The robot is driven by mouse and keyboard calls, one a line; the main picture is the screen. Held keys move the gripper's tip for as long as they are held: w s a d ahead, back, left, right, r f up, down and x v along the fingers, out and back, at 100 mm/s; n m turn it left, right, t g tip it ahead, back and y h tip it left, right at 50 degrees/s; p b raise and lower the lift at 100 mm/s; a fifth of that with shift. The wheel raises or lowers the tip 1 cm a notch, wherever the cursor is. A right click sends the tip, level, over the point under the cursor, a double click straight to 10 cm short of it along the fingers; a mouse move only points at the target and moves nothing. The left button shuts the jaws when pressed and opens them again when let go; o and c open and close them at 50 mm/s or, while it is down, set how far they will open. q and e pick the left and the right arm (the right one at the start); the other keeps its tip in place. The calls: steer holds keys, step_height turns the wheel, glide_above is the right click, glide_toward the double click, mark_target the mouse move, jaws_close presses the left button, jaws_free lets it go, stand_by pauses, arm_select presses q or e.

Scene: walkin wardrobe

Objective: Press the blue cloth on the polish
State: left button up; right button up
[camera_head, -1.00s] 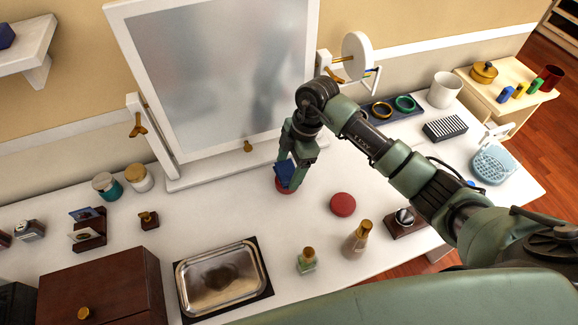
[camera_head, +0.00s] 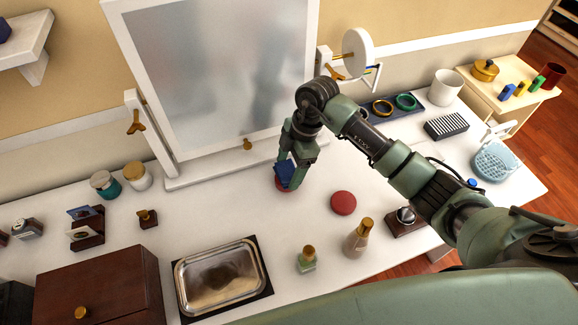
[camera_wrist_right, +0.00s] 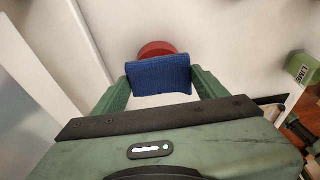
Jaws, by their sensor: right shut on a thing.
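My right gripper (camera_head: 289,172) points down over the white table in front of the mirror. It is shut on the blue cloth (camera_head: 287,175), a small folded pad, which also shows between the fingers in the right wrist view (camera_wrist_right: 160,75). A round red thing, apparently the polish (camera_head: 283,188), sits right under the cloth and is mostly hidden by it. Its far edge shows beyond the cloth in the right wrist view (camera_wrist_right: 157,47). I cannot tell if cloth and polish touch. A flat red disc (camera_head: 343,203) lies apart to the right. My left gripper is out of view.
The mirror (camera_head: 215,70) stands close behind the gripper. Jars (camera_head: 136,177) and a dark wooden box (camera_head: 100,285) are at left. The table between is clear.

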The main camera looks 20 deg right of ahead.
mark_target(289, 169)
steer(key=shift+f, duration=0.45)
steer(key=shift+f, duration=0.1)
stand_by(1.6)
step_height(289, 169, up, 7)
steer(key=p, duration=0.7)
stand_by(0.5)
stand_by(0.4)
